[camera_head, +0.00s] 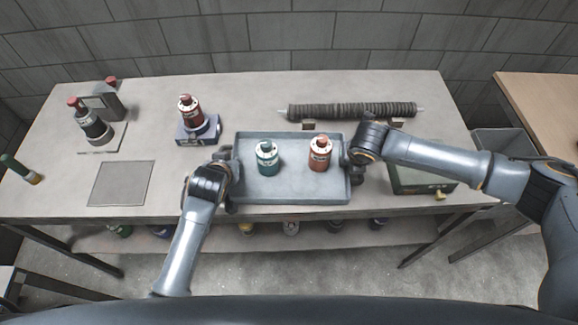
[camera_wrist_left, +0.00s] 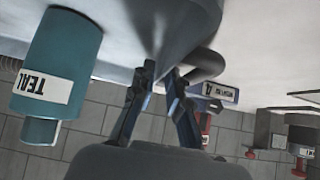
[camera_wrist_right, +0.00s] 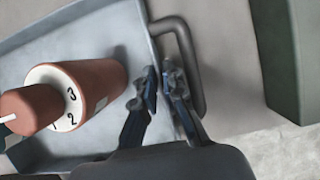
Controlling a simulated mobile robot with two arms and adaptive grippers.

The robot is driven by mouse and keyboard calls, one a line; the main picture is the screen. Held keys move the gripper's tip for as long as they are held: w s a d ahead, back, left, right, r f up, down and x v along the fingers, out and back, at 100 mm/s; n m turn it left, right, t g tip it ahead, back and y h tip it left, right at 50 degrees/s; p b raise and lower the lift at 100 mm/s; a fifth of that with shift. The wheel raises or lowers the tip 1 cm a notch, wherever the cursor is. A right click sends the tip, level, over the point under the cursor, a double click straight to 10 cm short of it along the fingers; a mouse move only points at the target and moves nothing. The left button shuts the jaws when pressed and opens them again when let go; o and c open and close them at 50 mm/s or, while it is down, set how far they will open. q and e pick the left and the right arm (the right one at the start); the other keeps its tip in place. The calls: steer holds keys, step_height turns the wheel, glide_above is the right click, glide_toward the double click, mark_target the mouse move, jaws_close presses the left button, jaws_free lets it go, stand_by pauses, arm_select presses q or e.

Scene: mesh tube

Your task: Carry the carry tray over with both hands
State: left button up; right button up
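The carry tray (camera_head: 290,190) is a shallow blue-grey tray near the table's front middle. A teal bottle (camera_head: 267,157) and a red bottle (camera_head: 320,153) stand in it. My left gripper (camera_head: 229,178) is at the tray's left end. In the left wrist view its fingers (camera_wrist_left: 160,80) straddle the tray's end, close to a dark handle (camera_wrist_left: 206,65). My right gripper (camera_head: 352,160) is at the right end. In the right wrist view its slightly parted fingers (camera_wrist_right: 163,80) overlap the dark bar handle (camera_wrist_right: 192,70). Whether either gripper clamps its handle is unclear.
A red-topped bottle on a blue stand (camera_head: 197,135) is left behind the tray. A dark mesh tube (camera_head: 350,110) lies behind on supports. A green box (camera_head: 420,180) sits right, under my right arm. A flat grey panel (camera_head: 122,184) lies left. A wooden table (camera_head: 545,100) stands right.

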arm_select(q)
steer(key=shift+w+f, duration=0.45)
steer(key=shift+c, duration=0.2)
jaws_close()
steer(key=shift+r, duration=0.1)
